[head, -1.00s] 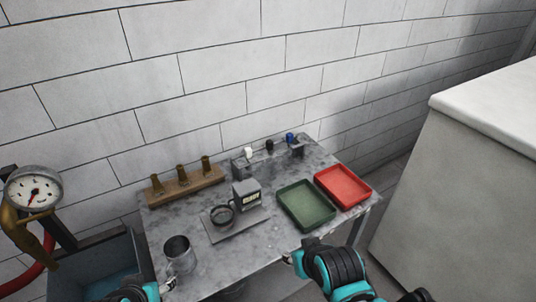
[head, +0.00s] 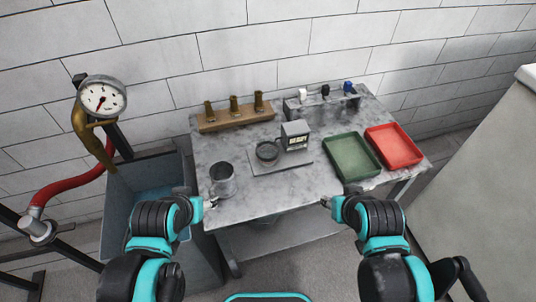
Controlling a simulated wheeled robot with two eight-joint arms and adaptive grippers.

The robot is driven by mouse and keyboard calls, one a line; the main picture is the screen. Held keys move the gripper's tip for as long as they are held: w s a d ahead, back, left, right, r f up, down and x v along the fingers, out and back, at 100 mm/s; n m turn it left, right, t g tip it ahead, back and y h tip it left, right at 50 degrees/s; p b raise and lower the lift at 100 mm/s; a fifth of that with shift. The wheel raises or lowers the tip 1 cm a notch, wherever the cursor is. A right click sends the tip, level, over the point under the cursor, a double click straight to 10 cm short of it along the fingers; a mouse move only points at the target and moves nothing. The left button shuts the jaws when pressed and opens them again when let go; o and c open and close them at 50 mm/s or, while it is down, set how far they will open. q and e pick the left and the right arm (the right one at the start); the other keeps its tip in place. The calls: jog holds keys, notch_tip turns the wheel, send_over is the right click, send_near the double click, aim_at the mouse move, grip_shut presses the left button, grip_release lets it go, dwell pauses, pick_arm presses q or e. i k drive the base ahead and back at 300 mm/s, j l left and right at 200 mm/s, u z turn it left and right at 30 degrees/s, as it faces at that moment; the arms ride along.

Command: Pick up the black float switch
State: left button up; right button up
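The black float switch (head: 325,91) is small and sits between a white one (head: 303,94) and a blue one (head: 347,87) on a grey rack (head: 320,104) at the back of the metal table. My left gripper (head: 208,203) is at the table's front left, near the metal cup and far from the rack. My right gripper (head: 326,202) is at the front edge, below the green tray and well short of the rack. Both grippers are small in view. I cannot tell whether their fingers are open or shut.
A green tray (head: 351,173) and a red tray (head: 417,160) lie on the table's right (head: 262,207). A metal cup (head: 222,186), a device with a display (head: 295,136) and a wooden block with brass nozzles (head: 235,119) stand left. A gauge (head: 101,97) rises beyond the left end.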

aim_at(324, 90)
jog(key=i+l+u, duration=0.4)
jog(key=l, duration=0.15)
jog(key=i+l+u, duration=0.2)
jog(key=l+u, duration=0.2)
jog(key=l, duration=0.2)
jog(key=i+l+u, duration=0.2)
jog(key=l, duration=0.2)
